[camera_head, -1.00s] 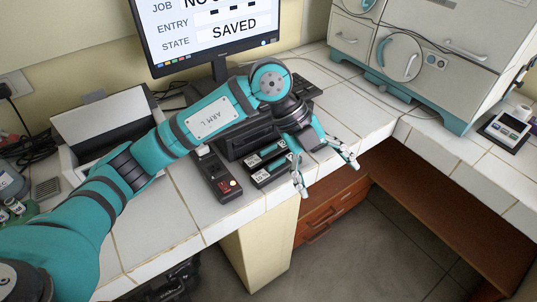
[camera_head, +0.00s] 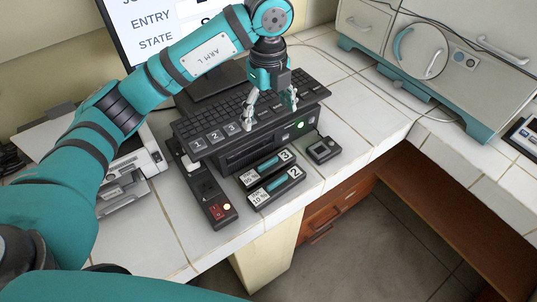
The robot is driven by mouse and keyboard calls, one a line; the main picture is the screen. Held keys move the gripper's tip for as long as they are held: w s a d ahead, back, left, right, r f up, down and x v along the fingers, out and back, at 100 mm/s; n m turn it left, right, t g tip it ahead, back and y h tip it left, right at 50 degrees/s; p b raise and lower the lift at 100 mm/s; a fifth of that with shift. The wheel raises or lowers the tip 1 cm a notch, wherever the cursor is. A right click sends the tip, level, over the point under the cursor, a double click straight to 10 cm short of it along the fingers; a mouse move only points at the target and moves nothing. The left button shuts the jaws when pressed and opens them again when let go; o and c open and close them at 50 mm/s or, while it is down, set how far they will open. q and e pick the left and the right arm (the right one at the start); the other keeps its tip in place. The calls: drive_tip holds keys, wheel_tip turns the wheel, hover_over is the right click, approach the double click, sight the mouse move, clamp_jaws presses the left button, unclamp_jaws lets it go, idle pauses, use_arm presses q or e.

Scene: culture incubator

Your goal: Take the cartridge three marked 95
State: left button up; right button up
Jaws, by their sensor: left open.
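Cartridge three (camera_head: 266,168), dark with a teal strip, a white label and a 3 on its end, lies on the white tiled bench in front of a black device. Its label appears to read 95, but the print is small. A similar cartridge marked 2 (camera_head: 276,188), its label seeming to read 10 %, lies just in front of it. My left gripper (camera_head: 270,114) points down with its fingers apart and empty. In the picture it is above and behind cartridge three, over the device's top. My right gripper is out of view.
The black device (camera_head: 237,158) has keys marked 1, 2 and 3 and a green light. A keypad with a red display (camera_head: 219,210) lies left of the cartridges, a small dark unit (camera_head: 322,149) right. A monitor (camera_head: 172,28) stands behind. The bench's front edge is close.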

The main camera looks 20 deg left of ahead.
use_arm(q)
drive_tip(key=p, duration=0.2)
hover_over(268, 162)
wheel_tip(268, 162, down, 7)
wheel_tip(268, 162, down, 3)
drive_tip(key=shift+r, duration=0.1)
drive_tip(key=shift+f+p, duration=0.45)
drive_tip(key=shift+f, duration=0.5)
wheel_tip(268, 162, down, 4)
drive_tip(key=shift+f+p, duration=0.2)
drive_tip(key=shift+p, duration=0.75)
drive_tip(key=shift+f, duration=0.25)
drive_tip(key=c, duration=1.5)
drive_tip(key=shift+c, duration=0.2)
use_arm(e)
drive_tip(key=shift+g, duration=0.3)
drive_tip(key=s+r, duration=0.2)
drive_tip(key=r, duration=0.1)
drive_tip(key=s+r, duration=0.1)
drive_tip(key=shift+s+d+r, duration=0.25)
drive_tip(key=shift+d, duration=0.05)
use_arm(q)
drive_tip(key=shift+r, duration=0.15)
